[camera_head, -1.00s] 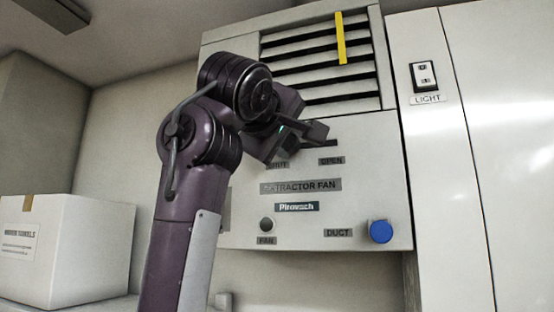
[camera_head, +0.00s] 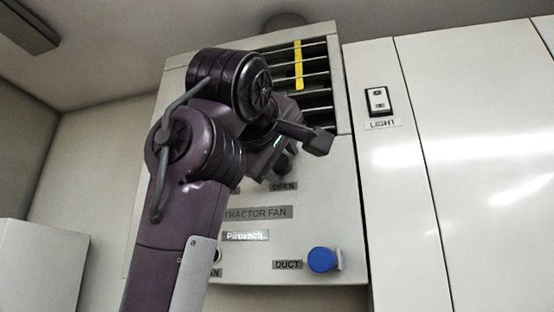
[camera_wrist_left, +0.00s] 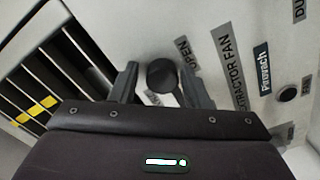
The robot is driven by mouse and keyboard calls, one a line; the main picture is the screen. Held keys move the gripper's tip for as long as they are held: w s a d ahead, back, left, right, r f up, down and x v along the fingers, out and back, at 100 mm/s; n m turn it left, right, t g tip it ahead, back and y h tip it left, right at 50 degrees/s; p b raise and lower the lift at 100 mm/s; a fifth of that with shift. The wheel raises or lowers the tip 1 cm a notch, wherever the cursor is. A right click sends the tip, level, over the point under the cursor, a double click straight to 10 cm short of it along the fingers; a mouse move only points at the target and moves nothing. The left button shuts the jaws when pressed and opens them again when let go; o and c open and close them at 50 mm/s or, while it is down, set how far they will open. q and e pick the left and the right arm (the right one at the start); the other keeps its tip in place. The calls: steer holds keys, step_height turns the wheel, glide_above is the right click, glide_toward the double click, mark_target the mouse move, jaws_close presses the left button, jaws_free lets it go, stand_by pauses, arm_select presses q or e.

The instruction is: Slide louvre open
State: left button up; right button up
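The extractor fan panel (camera_head: 330,215) is on the wall, with the louvre slats (camera_head: 317,82) at its top. The slats stand tilted with wide dark gaps; a yellow stripe on them (camera_head: 298,66) looks broken into pieces. The dark round slider knob (camera_head: 284,164) is just above the OPEN label (camera_head: 284,186). It also shows in the left wrist view (camera_wrist_left: 162,75). My left gripper (camera_wrist_left: 160,85) is open, its fingers on either side of the knob, with a visible gap on the left; contact on the right is unclear. My right gripper is out of view.
A blue DUCT knob (camera_head: 322,260) is at the panel's lower right. A light switch (camera_head: 378,100) is on the white cabinet to the right. A white box (camera_head: 40,265) is at the lower left. My left arm hides the panel's left part.

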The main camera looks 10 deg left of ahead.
arm_select(q)
steer(key=shift+o, duration=0.6)
steer(key=shift+d, duration=0.15)
steer(key=shift+s+a+f, duration=0.1)
steer(key=shift+s+a, duration=0.15)
steer(key=s+b, duration=0.3)
steer(key=s, duration=0.4)
steer(key=shift+b, duration=0.4)
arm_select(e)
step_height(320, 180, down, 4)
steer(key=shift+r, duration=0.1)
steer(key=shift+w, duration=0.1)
arm_select(q)
steer(key=shift+s+d, duration=0.1)
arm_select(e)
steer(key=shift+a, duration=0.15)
